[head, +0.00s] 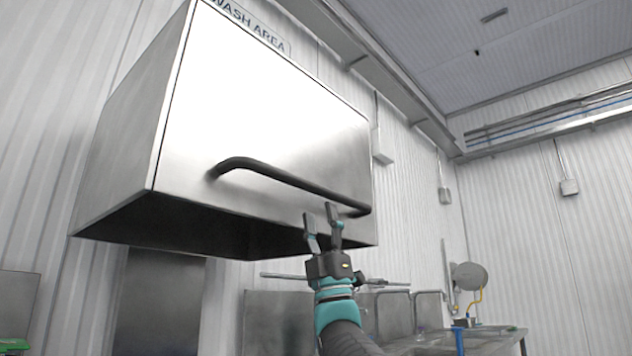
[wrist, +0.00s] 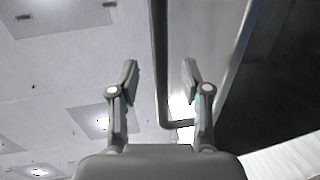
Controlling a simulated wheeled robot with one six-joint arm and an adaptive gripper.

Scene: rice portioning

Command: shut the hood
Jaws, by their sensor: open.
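The hood (head: 260,110) is a large steel box on the wall in the head view, with a flat front panel and a dark open underside. A black bar handle (head: 285,177) runs along the lower part of its front. My gripper (head: 321,219) is raised just below the right part of the handle, fingers pointing up, open and empty. In the wrist view the handle (wrist: 158,60) passes between the directions of the two open fingers (wrist: 160,85), ahead of the tips. The gap between fingers and handle is hard to judge.
Below the hood are a steel sink or counter (head: 470,338) and metal panels (head: 278,318). A thin horizontal rod shows behind my wrist. A round grey item (head: 469,275) and yellow pipe are at the right. The air right of the hood is free.

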